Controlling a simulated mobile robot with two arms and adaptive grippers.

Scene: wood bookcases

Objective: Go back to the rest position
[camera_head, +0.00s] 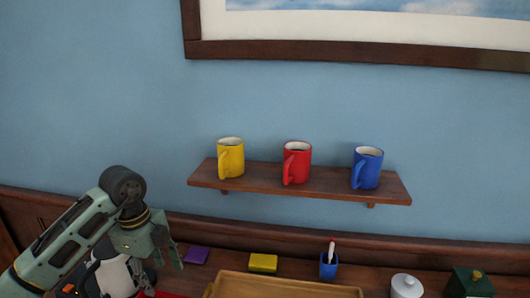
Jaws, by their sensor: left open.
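My left arm comes in from the lower left, and my left gripper (163,276) is open, pointing down over the left part of the wooden surface. Nothing shows between its fingers. My right gripper is not in this view. A yellow mug (231,158), a red mug (297,163) and a blue mug (368,168) stand upright in a row on a wooden wall shelf (330,183). The gripper is apart from them, lower and to the left.
Below the shelf are a purple block (196,255), a yellow block (263,263), a blue cup (328,268) with a white stick, a wooden tray (285,285), a white lidded jar (406,286) and a dark green box (470,283). A black-and-white object (115,277) is partly hidden behind my arm.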

